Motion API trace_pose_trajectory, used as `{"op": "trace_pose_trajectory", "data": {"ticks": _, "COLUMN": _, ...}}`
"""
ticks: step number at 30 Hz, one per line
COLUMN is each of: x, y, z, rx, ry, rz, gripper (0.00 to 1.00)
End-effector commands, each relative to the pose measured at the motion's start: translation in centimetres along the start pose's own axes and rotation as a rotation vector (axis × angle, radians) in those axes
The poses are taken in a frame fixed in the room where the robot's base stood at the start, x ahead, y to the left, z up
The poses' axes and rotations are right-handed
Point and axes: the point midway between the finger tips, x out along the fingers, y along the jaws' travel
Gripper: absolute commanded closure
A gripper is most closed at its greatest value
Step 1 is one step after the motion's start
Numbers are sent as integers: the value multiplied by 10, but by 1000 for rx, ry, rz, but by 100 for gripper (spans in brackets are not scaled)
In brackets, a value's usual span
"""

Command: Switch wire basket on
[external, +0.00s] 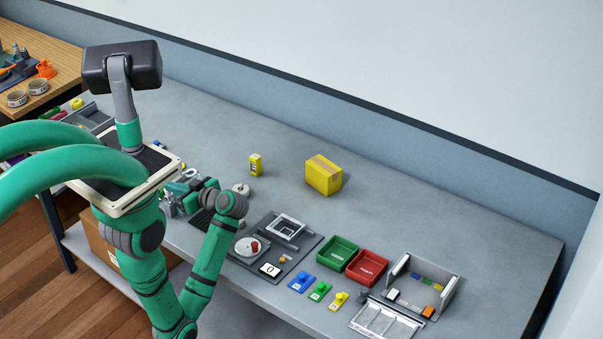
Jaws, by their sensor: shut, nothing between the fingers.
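A white square frame (286,226), which may be the wire basket, sits on a grey board (310,243) on the bench. A white round plate with a red knob (255,246), a card marked 0 (270,269) and a small orange-yellow knob (282,259) share the board. I cannot tell which part is the switch or whether it is on. My gripper (170,204) is left of the board, beyond my bent green arm. It is small and partly hidden, and looks shut and empty, apart from the board.
Right of the board stand a green bin (338,252) and a red bin (367,267), with blue, green and yellow pieces in front. A grey open tray (425,282) and a pale rack (386,321) are farther right. A yellow box (323,175) stands behind. The bench's back right is clear.

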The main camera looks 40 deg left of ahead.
Motion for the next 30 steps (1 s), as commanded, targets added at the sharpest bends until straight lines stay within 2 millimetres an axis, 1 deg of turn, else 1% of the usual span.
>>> {"op": "trace_pose_trajectory", "data": {"ticks": 1, "x": 2, "y": 0, "z": 10, "rx": 7, "ry": -1, "rz": 0, "gripper": 100}}
{"op": "trace_pose_trajectory", "data": {"ticks": 3, "x": 4, "y": 0, "z": 19, "rx": 5, "ry": -2, "rz": 0, "gripper": 100}}
{"op": "trace_pose_trajectory", "data": {"ticks": 5, "x": 5, "y": -1, "z": 23, "rx": 2, "ry": -2, "rz": 0, "gripper": 100}}
{"op": "trace_pose_trajectory", "data": {"ticks": 17, "x": 6, "y": -1, "z": 26, "rx": 4, "ry": -8, "rz": -3, "gripper": 100}}
{"op": "trace_pose_trajectory", "data": {"ticks": 20, "x": 4, "y": -1, "z": 20, "rx": 2, "ry": -7, "rz": -2, "gripper": 100}}
{"op": "trace_pose_trajectory", "data": {"ticks": 22, "x": 2, "y": 0, "z": 12, "rx": -1, "ry": -5, "rz": 0, "gripper": 100}}
{"op": "trace_pose_trajectory", "data": {"ticks": 27, "x": -6, "y": 0, "z": -21, "rx": -9, "ry": 2, "rz": 3, "gripper": 100}}
{"op": "trace_pose_trajectory", "data": {"ticks": 30, "x": -31, "y": 1, "z": -17, "rx": -4, "ry": 2, "rz": 8, "gripper": 100}}
